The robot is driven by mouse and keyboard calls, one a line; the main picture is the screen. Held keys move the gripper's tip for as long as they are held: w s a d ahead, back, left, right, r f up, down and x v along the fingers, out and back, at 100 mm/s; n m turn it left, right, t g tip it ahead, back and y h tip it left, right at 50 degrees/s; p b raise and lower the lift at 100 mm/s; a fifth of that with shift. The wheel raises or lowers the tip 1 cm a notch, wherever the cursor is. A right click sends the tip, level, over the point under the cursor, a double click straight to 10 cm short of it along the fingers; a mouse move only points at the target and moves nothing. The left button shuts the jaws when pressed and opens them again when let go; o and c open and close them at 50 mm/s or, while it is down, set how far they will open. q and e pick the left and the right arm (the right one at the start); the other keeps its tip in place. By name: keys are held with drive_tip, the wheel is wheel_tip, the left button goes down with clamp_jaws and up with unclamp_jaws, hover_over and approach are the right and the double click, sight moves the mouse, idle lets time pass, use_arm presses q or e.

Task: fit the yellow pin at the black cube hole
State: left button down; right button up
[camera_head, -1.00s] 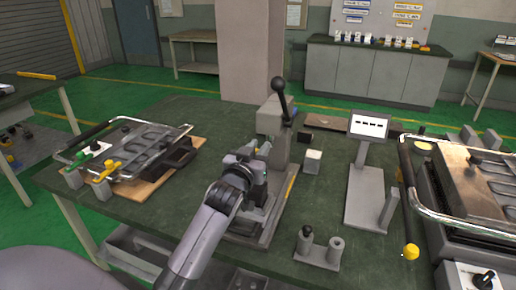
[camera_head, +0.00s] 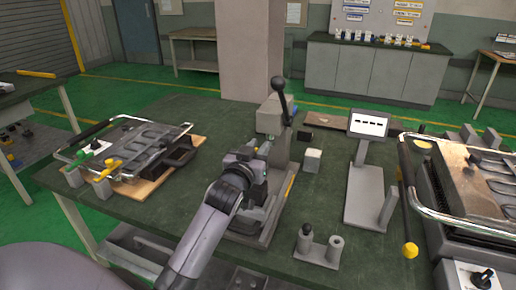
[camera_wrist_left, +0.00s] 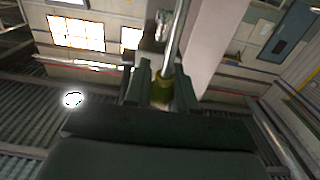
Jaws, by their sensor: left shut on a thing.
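My left gripper (camera_head: 264,150) is beside the grey lever press (camera_head: 279,150), just left of its column. In the left wrist view, my left gripper (camera_wrist_left: 162,88) is shut on a dull yellow piece (camera_wrist_left: 162,91), apparently the yellow pin. A shiny metal rod (camera_wrist_left: 176,40) runs up past the fingers there; I cannot tell if it belongs to the pin. The pin is too small to make out in the head view. A small black block (camera_head: 305,136), perhaps the black cube, sits right of the press; its hole cannot be made out. My right gripper is not in view.
A pale cube (camera_head: 313,160) stands right of the press. Heating-element fixtures stand at left (camera_head: 125,150) and right (camera_head: 470,185). The front left tabletop is mostly clear.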

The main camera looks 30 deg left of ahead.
sight(254, 190)
use_arm(q)
drive_tip(key=shift+f+b, duration=2.4)
drive_tip(key=shift+f, duration=1.25)
drive_tip(key=c, duration=0.8)
unclamp_jaws()
drive_tip(key=shift+c, duration=0.2)
drive_tip(key=shift+s+d+f, duration=0.2)
drive_tip(key=shift+s+f, duration=0.05)
drive_tip(key=shift+s, duration=0.35)
drive_tip(key=s, duration=0.1)
drive_tip(key=s+d, duration=0.1)
drive_tip(key=shift+s+f, duration=0.3)
drive_tip(key=shift+f, duration=0.1)
drive_tip(key=s, duration=0.1)
drive_tip(key=s+r, duration=0.1)
drive_tip(key=s, duration=0.1)
drive_tip(key=shift+d, duration=0.2)
drive_tip(key=shift+s, duration=0.15)
drive_tip(key=shift+r, duration=0.15)
